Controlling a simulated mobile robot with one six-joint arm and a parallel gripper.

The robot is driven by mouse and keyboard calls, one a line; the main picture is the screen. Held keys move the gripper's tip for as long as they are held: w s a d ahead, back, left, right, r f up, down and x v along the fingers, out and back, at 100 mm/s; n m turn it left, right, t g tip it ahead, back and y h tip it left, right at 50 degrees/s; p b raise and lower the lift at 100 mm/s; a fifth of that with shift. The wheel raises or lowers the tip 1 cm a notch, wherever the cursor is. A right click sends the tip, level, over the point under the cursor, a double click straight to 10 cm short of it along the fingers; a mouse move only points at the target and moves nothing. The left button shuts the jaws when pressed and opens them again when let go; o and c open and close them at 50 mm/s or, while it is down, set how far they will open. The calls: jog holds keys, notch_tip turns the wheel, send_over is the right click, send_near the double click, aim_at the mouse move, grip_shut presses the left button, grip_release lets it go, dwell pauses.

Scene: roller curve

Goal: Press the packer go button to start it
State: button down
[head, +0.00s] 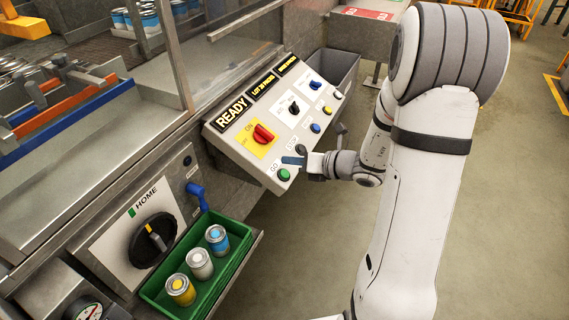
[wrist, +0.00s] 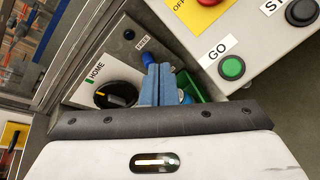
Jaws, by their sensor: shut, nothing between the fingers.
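The green GO button (head: 284,174) sits at the lower left corner of the sloped control panel, beside its GO label. In the wrist view the GO button (wrist: 232,68) is to the right of my fingers, apart from them. My gripper (head: 293,161) is beside the lower edge of the panel, its blue fingertips just above the button in the head view. I cannot tell from this view whether they touch the panel. In the wrist view my gripper's blue fingers (wrist: 158,72) are closed together with nothing between them. The panel's display (head: 233,112) reads READY.
Below left, a green tray (head: 228,262) holds three cans. A black HOME dial (head: 153,240) and a blue lever (head: 197,192) are nearby. Open floor lies right.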

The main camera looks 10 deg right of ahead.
aim_at(285, 174)
jog(key=w+d+f+m+t+h, duration=0.2)
jog(key=w+d+m+t, duration=0.1)
jog(key=d+m, duration=0.2)
jog(key=shift+w+d+f+m, duration=0.15)
jog(key=shift+w+f+m, duration=0.25)
jog(key=shift+m, duration=0.3)
jog(key=shift+f, duration=0.1)
jog(key=shift+w+a+f+b, duration=0.4)
jog(key=shift+a+f+b, duration=0.2)
jog(key=shift+f+b, duration=0.55)
jog(key=shift+w+a+f+b, duration=0.35)
jog(key=shift+a+f+b, duration=0.25)
jog(key=shift+f+b, duration=0.6)
jog(key=shift+w+a+f+b, duration=0.4)
jog(key=shift+a+f+b, duration=0.35)
jog(key=shift+f, duration=0.65)
jog(key=shift+d, duration=0.15)
jog(key=shift+w+f+b, duration=0.2)
jog(key=shift+f+b, duration=0.15)
jog(key=shift+b, duration=0.05)
